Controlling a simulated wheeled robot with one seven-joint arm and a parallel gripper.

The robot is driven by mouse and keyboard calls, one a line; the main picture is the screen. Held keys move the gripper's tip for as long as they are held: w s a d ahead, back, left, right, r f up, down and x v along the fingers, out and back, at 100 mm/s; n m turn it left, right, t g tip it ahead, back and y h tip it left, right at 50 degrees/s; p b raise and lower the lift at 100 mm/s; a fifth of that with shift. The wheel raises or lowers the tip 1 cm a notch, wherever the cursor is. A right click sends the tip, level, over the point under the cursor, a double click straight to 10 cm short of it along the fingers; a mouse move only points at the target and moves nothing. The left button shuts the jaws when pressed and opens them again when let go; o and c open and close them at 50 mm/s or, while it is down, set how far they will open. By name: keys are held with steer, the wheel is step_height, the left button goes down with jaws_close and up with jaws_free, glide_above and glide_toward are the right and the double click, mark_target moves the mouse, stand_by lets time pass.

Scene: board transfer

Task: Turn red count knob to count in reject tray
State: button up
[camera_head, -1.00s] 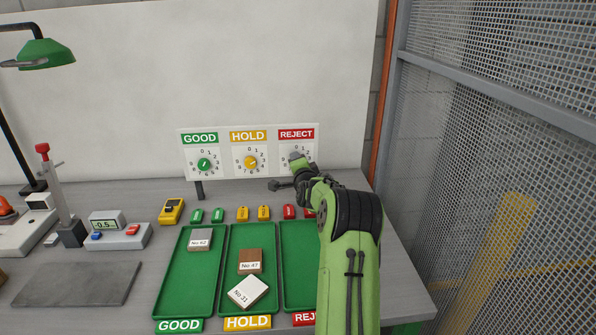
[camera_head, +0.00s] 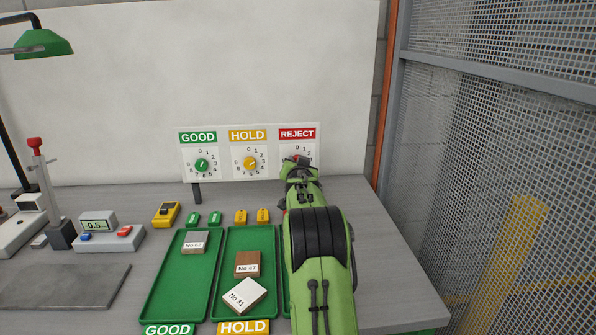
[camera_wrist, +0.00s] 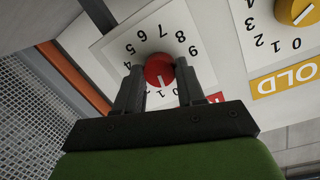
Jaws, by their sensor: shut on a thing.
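The red count knob (camera_wrist: 159,71) sits on the dial under the REJECT label (camera_head: 297,133). In the wrist view my gripper (camera_wrist: 158,84) has one finger on each side of the knob and is shut on it. The knob's pale mark points toward the low numbers by 0 and 1; the exact number is hard to tell. In the head view my gripper (camera_head: 301,162) covers most of this dial. The reject tray (camera_head: 286,268) is almost wholly hidden behind my arm, so its contents cannot be seen.
The green knob (camera_head: 202,165) and yellow knob (camera_head: 250,163) are on the same board, to the left. The GOOD tray (camera_head: 170,290) holds a grey block; the HOLD tray (camera_head: 232,236) holds a brown and a white block. A mesh fence (camera_head: 480,130) stands right.

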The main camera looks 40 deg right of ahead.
steer(key=shift+f+n+b, duration=0.2)
steer(key=shift+n+b, duration=0.25)
steer(key=shift+n, duration=0.45)
steer(key=o, duration=1)
steer(key=shift+o, duration=0.2)
steer(key=shift+r, duration=0.1)
steer(key=v, duration=1.5)
steer(key=shift+s+a, duration=0.15)
steer(key=shift+a, duration=0.3)
